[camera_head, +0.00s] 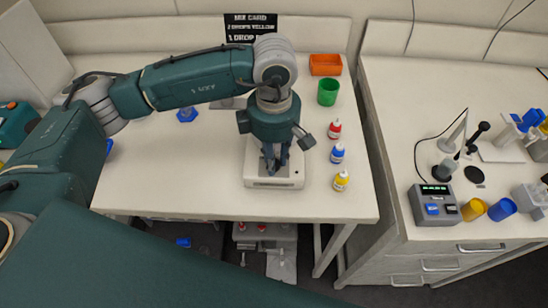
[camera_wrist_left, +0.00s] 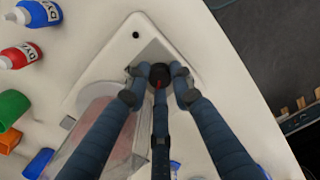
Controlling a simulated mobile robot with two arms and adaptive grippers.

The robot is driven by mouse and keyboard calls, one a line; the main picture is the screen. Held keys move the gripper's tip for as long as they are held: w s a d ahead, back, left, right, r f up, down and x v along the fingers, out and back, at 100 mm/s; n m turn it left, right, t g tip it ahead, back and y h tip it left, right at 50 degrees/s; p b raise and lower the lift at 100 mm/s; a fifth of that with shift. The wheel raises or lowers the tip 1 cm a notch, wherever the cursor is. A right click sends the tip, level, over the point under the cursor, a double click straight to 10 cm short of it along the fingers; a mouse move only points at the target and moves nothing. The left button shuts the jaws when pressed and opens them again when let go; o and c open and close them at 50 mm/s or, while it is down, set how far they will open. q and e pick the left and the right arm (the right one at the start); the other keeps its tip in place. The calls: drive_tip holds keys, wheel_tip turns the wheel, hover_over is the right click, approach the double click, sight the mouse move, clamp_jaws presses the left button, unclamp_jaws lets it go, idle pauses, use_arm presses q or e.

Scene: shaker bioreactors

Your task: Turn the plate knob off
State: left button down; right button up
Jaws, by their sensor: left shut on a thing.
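The white plate device (camera_head: 256,180) stands near the front edge of the left table, under my left gripper. My left gripper (camera_head: 271,166) points down onto its front part. In the left wrist view, the black round knob (camera_wrist_left: 159,74) with a red mark sits on the grey panel of the white device (camera_wrist_left: 135,22). The fingers of the left gripper (camera_wrist_left: 158,88) close around the knob from both sides and below. In the head view the fingers and wrist hide the knob. My right gripper is not in view.
Red (camera_head: 334,130), blue (camera_head: 337,153) and yellow (camera_head: 341,181) dropper bottles stand just right of the device. A green cup (camera_head: 328,92) and an orange tray (camera_head: 325,65) are behind them. The table's left front is clear.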

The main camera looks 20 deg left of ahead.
use_arm(q)
drive_tip(key=shift+f+n+b, duration=0.3)
drive_tip(key=shift+n+b, duration=0.5)
drive_tip(key=shift+b, duration=0.35)
drive_tip(key=shift+r+n+b, duration=0.25)
drive_tip(key=shift+n+b, duration=0.05)
drive_tip(key=shift+n, duration=0.2)
drive_tip(key=shift+r, duration=0.1)
drive_tip(key=c, duration=1.6)
unclamp_jaws()
drive_tip(key=shift+o, duration=0.6)
wheel_tip(320, 180, up, 12)
